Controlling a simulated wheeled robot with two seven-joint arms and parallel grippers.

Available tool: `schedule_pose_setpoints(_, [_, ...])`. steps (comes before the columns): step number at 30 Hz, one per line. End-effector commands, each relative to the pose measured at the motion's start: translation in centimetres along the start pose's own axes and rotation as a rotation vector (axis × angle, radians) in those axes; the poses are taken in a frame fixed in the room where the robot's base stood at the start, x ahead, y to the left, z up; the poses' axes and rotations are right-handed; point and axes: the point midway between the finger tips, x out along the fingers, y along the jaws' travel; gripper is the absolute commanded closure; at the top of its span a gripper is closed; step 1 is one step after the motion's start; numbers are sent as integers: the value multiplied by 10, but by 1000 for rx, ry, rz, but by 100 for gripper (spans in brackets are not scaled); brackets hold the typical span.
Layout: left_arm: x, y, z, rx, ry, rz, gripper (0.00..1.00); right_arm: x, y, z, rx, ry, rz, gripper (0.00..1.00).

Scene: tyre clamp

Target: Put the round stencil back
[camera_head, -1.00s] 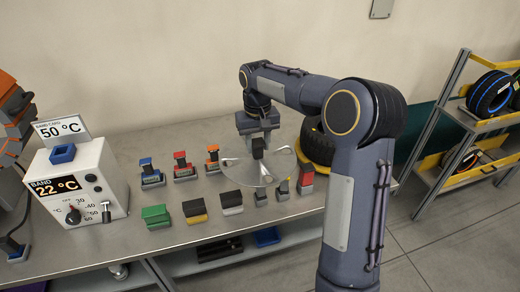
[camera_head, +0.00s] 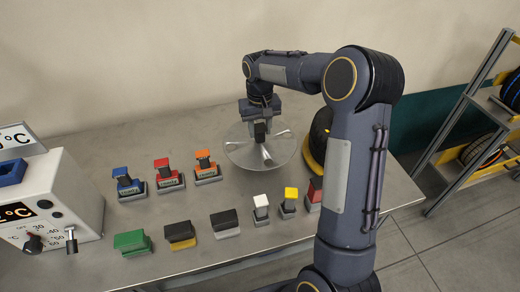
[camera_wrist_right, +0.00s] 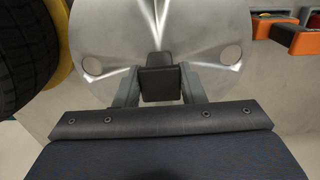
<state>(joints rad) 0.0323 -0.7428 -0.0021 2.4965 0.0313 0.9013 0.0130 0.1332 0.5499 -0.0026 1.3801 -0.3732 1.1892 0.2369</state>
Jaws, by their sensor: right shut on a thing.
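The round stencil is a thin, shiny grey disc (camera_head: 240,154) with a dark block-shaped grip and holes near its rim. My right gripper (camera_head: 260,131) is shut on that grip from above. In the right wrist view the gripper's two fingers (camera_wrist_right: 158,88) stand on either side of the dark block, and the disc (camera_wrist_right: 115,40) spreads out beyond them. The disc is over the back right of the table, beside the tyre; I cannot tell whether it touches the tabletop. My left gripper is not in view.
Blue, red and orange stamps (camera_head: 168,176) stand left of the disc. Green, black, white, yellow and red-topped items (camera_head: 262,210) line the front. A tyre on a yellow base (camera_head: 318,140) is close on the right. A control box (camera_head: 65,200) stands left. The back-left tabletop is clear.

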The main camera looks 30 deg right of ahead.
Motion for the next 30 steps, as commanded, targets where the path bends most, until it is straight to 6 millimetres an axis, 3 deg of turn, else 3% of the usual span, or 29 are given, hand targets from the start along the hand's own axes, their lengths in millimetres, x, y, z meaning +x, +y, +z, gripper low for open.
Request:
schedule_pose_setpoints(3, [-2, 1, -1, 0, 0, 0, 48, 20, 0, 0, -1, -2, 0, 100])
schedule_pose_setpoints(16, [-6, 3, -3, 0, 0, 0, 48, 66, 0, 0, 0, -1, 0, 100])
schedule_pose_setpoints(27, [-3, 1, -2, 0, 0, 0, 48, 74, 0, -1, 0, 3, -1, 100])
schedule_pose_setpoints(28, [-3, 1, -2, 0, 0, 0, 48, 74, 0, 0, 0, 2, 0, 63])
schedule_pose_setpoints(30, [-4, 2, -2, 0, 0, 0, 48, 73, 0, 0, 0, 1, 0, 53])
